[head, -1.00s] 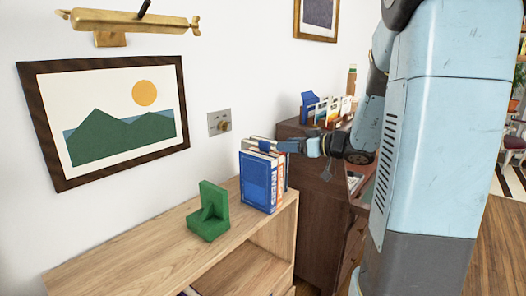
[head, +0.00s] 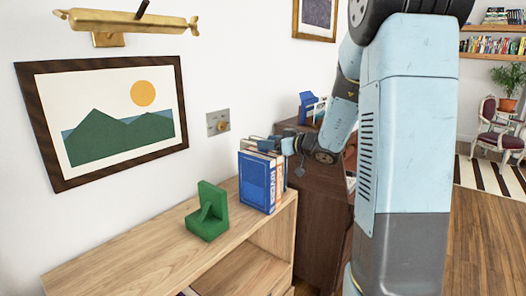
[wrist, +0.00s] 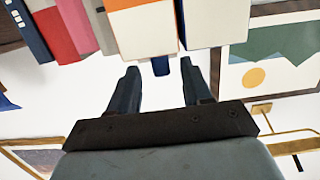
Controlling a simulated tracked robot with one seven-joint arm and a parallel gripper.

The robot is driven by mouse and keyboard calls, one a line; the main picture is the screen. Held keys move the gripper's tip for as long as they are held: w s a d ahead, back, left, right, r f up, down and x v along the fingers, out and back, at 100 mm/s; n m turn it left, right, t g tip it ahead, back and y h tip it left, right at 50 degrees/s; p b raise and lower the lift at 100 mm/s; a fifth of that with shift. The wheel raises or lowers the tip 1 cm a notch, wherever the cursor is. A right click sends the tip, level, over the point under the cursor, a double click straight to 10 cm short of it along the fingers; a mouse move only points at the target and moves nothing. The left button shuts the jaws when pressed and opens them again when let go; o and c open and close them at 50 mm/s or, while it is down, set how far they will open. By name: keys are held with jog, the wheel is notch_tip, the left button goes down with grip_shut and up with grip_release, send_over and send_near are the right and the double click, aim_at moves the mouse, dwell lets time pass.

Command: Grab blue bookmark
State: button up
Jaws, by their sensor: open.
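A small blue tab, which looks like the blue bookmark (wrist: 160,66), sticks out from the edge of an orange and white book (wrist: 143,30) in the wrist view. My gripper (head: 260,146) is open at the top of the books on the wooden shelf. In the wrist view its two dark fingers lie on either side of the tab, with a gap to each. The tab is not distinguishable from my fingers in the head view.
A blue book (head: 258,182) stands at the front of the row, beside a green bookend (head: 208,212) on the wooden shelf (head: 150,252). A framed picture (head: 105,120) and a switch plate (head: 217,123) are on the wall close by. A dark cabinet (head: 322,200) stands behind.

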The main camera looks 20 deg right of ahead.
jog(key=x, duration=0.5)
jog(key=shift+s+f, duration=0.15)
jog(key=shift+f, duration=0.05)
jog(key=shift+c, duration=0.5)
grip_shut()
